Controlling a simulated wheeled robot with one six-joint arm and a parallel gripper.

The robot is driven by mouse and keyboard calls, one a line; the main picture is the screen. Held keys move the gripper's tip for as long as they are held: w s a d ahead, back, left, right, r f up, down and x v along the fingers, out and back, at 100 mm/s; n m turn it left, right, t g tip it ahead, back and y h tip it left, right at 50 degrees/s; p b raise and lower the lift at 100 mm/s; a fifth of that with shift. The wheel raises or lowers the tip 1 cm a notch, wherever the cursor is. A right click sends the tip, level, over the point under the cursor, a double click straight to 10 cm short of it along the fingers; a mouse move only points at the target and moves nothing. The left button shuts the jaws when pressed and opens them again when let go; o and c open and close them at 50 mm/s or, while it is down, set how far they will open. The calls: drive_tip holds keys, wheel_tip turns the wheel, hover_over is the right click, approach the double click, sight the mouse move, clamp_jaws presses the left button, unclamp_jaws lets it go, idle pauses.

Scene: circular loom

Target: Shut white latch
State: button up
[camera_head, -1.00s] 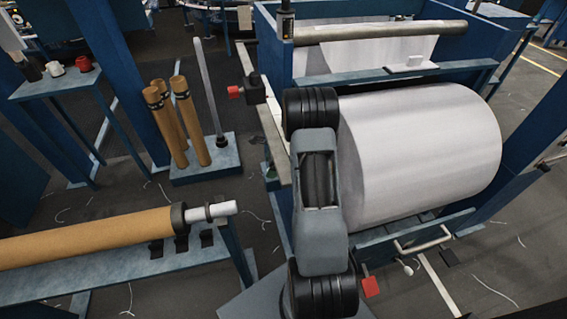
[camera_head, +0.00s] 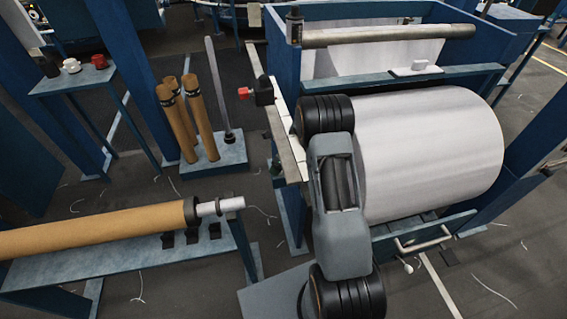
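I cannot tell for sure which part is the white latch. A small white block on a flat white plate (camera_head: 420,67) sits on the blue crossbar above the big white roll (camera_head: 430,150). A small white knob (camera_head: 408,266) is low at the roll's front, below a pale bar handle (camera_head: 425,241). My grey and black arm stands upright in front of the roll's left end. My gripper is not in view, and nothing of mine is seen touching either white part.
A red knob on a black block (camera_head: 263,92) is on the loom's left rail. A brown tube (camera_head: 95,230) lies on a blue rack at left. Several brown tubes (camera_head: 190,118) stand on a blue base. Blue posts (camera_head: 541,143) flank the roll. Dark floor is open at lower right.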

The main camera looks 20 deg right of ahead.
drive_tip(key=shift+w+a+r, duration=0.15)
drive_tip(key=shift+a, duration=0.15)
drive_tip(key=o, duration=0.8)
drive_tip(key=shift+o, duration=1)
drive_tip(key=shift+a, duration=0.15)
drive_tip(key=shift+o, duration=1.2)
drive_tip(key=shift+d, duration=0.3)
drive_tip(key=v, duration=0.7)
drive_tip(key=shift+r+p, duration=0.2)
drive_tip(key=shift+p, duration=0.15)
